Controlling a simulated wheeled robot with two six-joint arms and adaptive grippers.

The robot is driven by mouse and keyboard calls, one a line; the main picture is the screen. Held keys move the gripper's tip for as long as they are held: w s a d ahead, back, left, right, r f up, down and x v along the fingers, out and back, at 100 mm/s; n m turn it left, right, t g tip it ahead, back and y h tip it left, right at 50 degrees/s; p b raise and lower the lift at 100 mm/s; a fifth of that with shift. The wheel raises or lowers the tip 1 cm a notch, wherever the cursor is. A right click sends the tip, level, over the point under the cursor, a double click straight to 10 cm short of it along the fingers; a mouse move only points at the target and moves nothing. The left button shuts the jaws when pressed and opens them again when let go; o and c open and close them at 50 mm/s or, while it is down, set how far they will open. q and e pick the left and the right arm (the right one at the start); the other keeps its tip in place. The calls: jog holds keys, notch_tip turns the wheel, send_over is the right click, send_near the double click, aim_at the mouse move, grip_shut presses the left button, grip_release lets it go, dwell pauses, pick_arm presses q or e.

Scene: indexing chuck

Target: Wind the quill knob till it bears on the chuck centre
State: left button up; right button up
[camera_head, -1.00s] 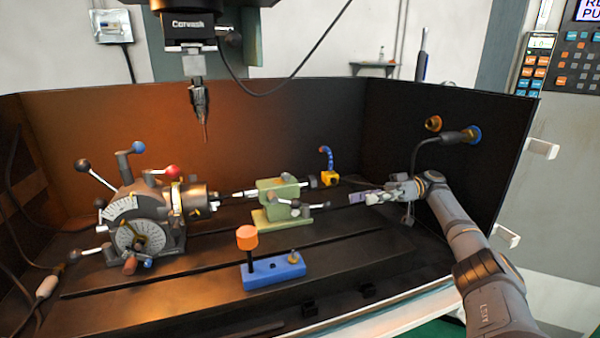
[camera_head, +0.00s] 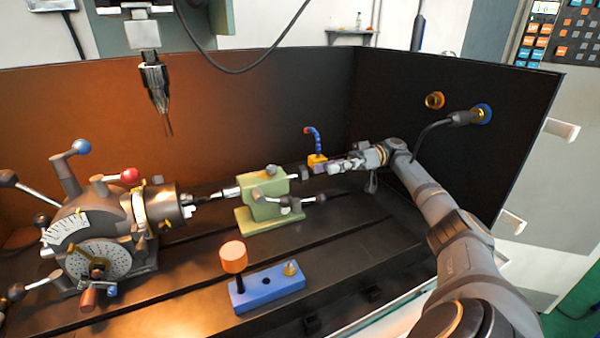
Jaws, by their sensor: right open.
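The green tailstock (camera_head: 262,213) stands on the dark machine bed, with its silver quill (camera_head: 231,191) pointing left at the chuck (camera_head: 167,206) of the indexing head. The quill's tip is close to the chuck face; I cannot tell whether they touch. The dark quill knob (camera_head: 304,173) is at the right end of the tailstock. My right gripper (camera_head: 325,169) is open, just right of the knob and roughly in line with it. I cannot tell whether its fingers reach around the knob. My left gripper is not in view.
A yellow block with a blue hose (camera_head: 315,146) stands just behind the gripper. A tailstock lever (camera_head: 308,198) sticks out to the right, below it. A blue block with an orange knob (camera_head: 268,287) lies in front. A drill spindle (camera_head: 157,90) hangs above.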

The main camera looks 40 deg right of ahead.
aim_at(301, 174)
jog(key=p+x, duration=0.1)
jog(key=x, duration=0.7)
jog(key=shift+s, duration=0.1)
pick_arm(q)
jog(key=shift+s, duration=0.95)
pick_arm(e)
jog(key=c, duration=1.2)
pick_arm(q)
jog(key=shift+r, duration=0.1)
pick_arm(e)
jog(key=shift+o, duration=0.2)
